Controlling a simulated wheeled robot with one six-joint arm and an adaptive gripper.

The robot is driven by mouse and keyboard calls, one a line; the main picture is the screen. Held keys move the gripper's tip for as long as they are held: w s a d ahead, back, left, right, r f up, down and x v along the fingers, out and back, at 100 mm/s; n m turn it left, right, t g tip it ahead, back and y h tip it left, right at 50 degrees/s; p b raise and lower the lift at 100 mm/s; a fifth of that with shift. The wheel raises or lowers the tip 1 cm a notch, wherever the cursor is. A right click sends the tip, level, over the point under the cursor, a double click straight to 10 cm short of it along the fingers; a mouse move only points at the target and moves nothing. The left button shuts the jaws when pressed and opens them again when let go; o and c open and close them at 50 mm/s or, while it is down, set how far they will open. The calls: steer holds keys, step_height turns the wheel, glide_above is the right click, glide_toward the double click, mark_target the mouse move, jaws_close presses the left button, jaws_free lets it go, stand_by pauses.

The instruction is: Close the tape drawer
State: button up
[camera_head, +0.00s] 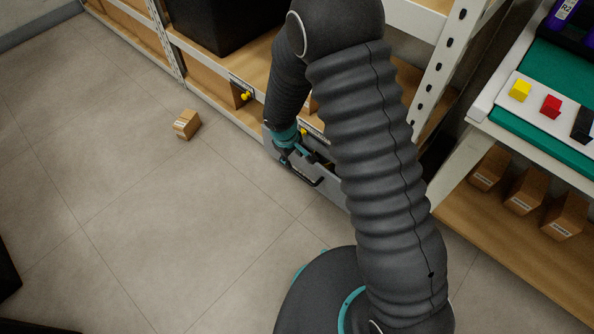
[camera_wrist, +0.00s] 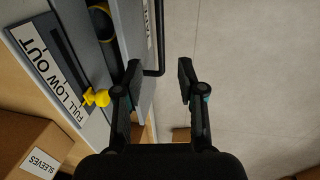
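The tape drawer is a grey drawer (camera_head: 332,188) low on the shelf unit. It stands pulled out, and a tape roll (camera_wrist: 101,22) shows inside it in the wrist view. A black bar handle (camera_head: 306,180) sticks out from its front; the handle also shows in the wrist view (camera_wrist: 160,40). My gripper (camera_head: 296,158) is at the drawer front. In the wrist view my gripper (camera_wrist: 160,75) is open, with its fingers apart. The handle's near end appears between the fingertips in the picture; I cannot tell whether they touch it. My arm hides part of the drawer.
A "FULL LOW OUT" label (camera_wrist: 48,65) with a yellow knob (camera_wrist: 97,97) is beside the drawer. A "SLEEVES" carton (camera_wrist: 28,150) sits nearby. A small carton (camera_head: 187,124) lies on the floor. A workbench (camera_head: 550,145) stands at right. The floor at left is mostly clear.

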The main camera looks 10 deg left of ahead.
mark_target(298, 173)
steer(key=f, duration=0.3)
steer(key=w+f+b, duration=0.1)
steer(key=f, duration=0.3)
steer(key=d+f, duration=0.1)
steer(key=f, duration=0.2)
steer(key=shift+w+f, duration=0.3)
steer(key=shift+w, duration=0.05)
jaws_close()
